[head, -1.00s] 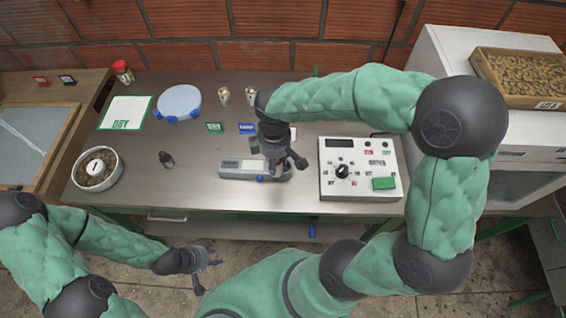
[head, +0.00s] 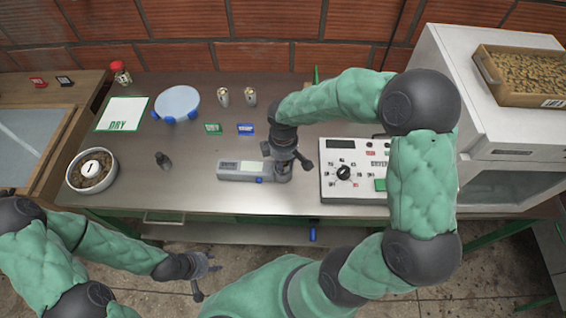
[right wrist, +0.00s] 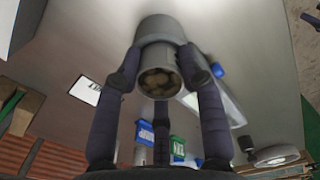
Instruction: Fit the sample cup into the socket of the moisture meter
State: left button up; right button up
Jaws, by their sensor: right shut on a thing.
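The moisture meter (head: 238,171) is a long grey device with a display and a blue button, lying near the table's front edge. Its round socket (head: 283,175) is at the right end, partly hidden by my gripper. My right gripper (head: 288,160) is directly over that end, pointing down. In the right wrist view its fingers are closed around the grey sample cup (right wrist: 160,73), whose open mouth shows brown beans. The wider grey socket ring (right wrist: 160,27) shows just beyond the cup; I cannot tell whether the cup is inside it. My left gripper (head: 206,276) is open and empty in front of the table.
A white control box (head: 350,190) stands close to the right of the meter. Green (head: 212,129) and blue (head: 246,129) cards, two cans (head: 223,98), and a blue-footed disc (head: 179,103) lie behind. A bean bowl (head: 72,184) is at left.

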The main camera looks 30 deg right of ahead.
jog(key=shift+f, duration=0.2)
jog(key=shift+s+a+f+b, duration=0.2)
jog(key=shift+s+f+b, duration=0.25)
jog(key=shift+f, duration=0.05)
jog(key=o, duration=1.2)
jog(key=shift+o, duration=0.3)
jog(key=shift+w+d+f, duration=0.1)
jog(key=shift+w+f, duration=0.1)
jog(key=shift+w, duration=0.05)
jog(key=shift+r, duration=0.1)
jog(key=shift+r, duration=0.15)
jog(key=shift+r+p, duration=0.3)
notch_tip(320, 180, up, 13)
jog(key=p, duration=0.3)
jog(key=shift+w, duration=0.2)
